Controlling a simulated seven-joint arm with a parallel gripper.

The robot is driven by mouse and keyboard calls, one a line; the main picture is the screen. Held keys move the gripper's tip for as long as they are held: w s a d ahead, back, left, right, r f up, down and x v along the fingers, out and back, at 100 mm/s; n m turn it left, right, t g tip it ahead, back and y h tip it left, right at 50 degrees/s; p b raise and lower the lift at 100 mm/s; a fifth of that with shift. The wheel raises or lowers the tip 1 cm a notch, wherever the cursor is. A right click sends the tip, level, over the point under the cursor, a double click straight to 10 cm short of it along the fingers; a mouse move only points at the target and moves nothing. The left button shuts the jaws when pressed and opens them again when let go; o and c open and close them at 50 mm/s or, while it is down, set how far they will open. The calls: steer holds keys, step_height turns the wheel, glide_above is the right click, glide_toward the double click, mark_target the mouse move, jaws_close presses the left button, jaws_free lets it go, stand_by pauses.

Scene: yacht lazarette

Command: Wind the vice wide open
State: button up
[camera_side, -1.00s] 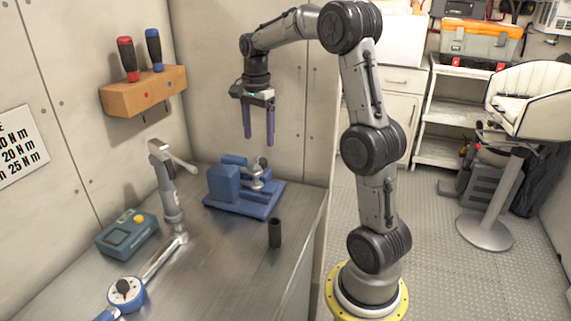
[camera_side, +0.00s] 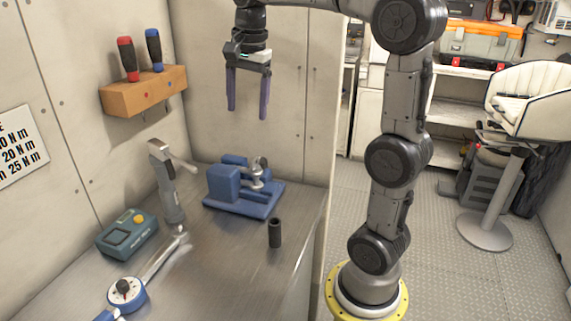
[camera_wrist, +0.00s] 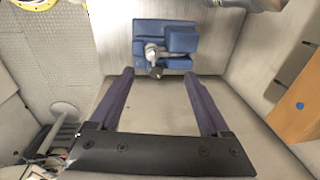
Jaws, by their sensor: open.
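The blue vice (camera_side: 222,184) sits on the metal bench near its back right corner. Its silver screw and handle fitting (camera_side: 259,178) is on the right side in the side view. How far apart its jaws are cannot be told. My gripper (camera_side: 247,113) hangs above the vice, fingers pointing down, open and empty, well clear of it. In the wrist view the vice (camera_wrist: 181,40) lies beyond my open fingers (camera_wrist: 158,75), with the silver fitting (camera_wrist: 153,52) toward them.
A black cylinder (camera_side: 275,233) stands on the bench in front of the vice. A grey upright tool (camera_side: 168,185), a teal box (camera_side: 127,235) and a torque wrench (camera_side: 126,292) are to the left. A wooden rack (camera_side: 145,94) with screwdrivers is on the wall.

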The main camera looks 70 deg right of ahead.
steer(key=s+a+f+n+t, duration=0.3)
steer(key=s+a+f+n, duration=0.2)
steer(key=s+a+n, duration=0.6)
steer(key=shift+s+a+f+n, duration=0.2)
steer(key=shift+s+a+n, duration=0.2)
steer(key=shift+s+a, duration=0.65)
steer(key=shift+s+d, duration=0.1)
steer(key=shift+d, duration=0.05)
